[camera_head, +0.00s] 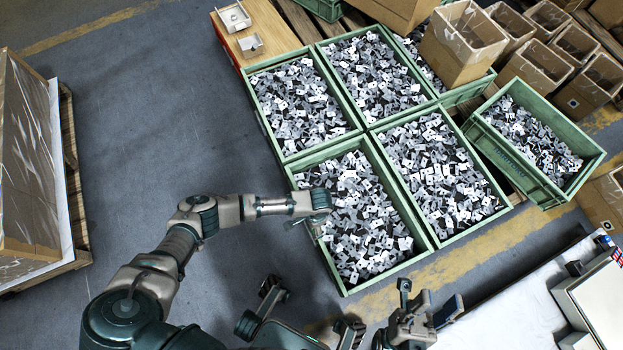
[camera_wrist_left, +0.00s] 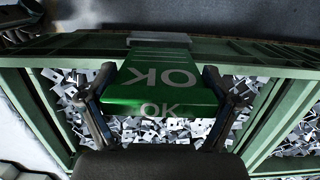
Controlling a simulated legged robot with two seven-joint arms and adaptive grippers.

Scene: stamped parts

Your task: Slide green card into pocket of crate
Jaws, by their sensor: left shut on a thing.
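My left gripper (camera_wrist_left: 160,85) is shut on the green card (camera_wrist_left: 150,95), which carries white OK lettering and stripes. In the left wrist view the fingers grip the card at its left and right sides. Its far edge meets a pale grey strip (camera_wrist_left: 160,37) at the wall of the green crate (camera_wrist_left: 245,55); I cannot tell whether the card is inside a pocket there. In the head view my left gripper (camera_head: 315,225) is at the left wall of the near crate (camera_head: 322,252), and the card is hidden. My right gripper (camera_head: 428,298) is open and empty at the lower right.
Stamped metal parts (camera_head: 365,225) fill the near crate, and several similar crates stand beside and behind it. Cardboard boxes (camera_head: 462,45) stand at the back right. A white table (camera_head: 510,315) is at the lower right.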

